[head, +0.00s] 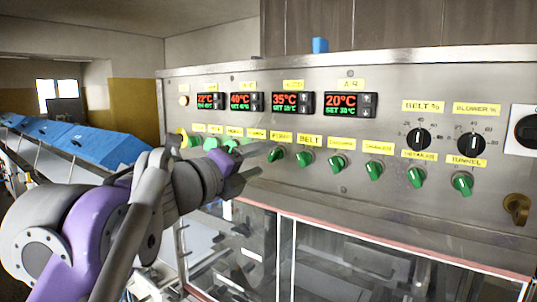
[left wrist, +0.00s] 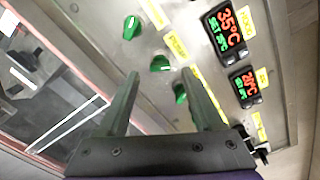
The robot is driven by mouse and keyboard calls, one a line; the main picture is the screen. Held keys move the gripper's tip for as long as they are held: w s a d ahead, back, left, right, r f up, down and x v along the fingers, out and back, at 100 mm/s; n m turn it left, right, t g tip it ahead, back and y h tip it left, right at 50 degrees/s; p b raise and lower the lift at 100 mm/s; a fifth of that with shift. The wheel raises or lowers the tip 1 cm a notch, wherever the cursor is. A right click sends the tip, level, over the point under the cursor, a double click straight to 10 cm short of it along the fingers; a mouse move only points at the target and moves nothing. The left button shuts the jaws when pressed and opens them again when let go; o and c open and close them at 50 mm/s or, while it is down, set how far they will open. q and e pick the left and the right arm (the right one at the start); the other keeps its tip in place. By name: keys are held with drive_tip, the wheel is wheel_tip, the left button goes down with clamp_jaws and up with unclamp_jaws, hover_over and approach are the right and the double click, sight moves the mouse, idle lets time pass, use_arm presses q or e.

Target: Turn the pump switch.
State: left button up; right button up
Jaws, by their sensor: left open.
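In the head view the pump switch (head: 275,154) is a small green knob under a yellow label on the steel panel, left of the belt switch (head: 304,158). My left gripper (head: 263,158) comes in from the left, open, its fingertips close to the pump switch. I cannot tell whether they touch it. In the left wrist view the open fingers (left wrist: 168,88) are empty. A green knob (left wrist: 160,62) and another green knob (left wrist: 180,92) show between them, and a third (left wrist: 132,27) higher up. My right gripper is not in view.
More green switches (head: 374,171) and black dials (head: 418,139) line the panel to the right. Temperature displays (head: 292,102) sit above. Glass doors (head: 355,262) lie below. A brass-coloured handle (head: 517,209) juts out at far right. Blue covers (head: 100,143) stand at left.

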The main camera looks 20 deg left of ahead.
sight(272, 156)
use_arm(q)
drive_tip(key=shift+x, duration=1.85)
clamp_jaws()
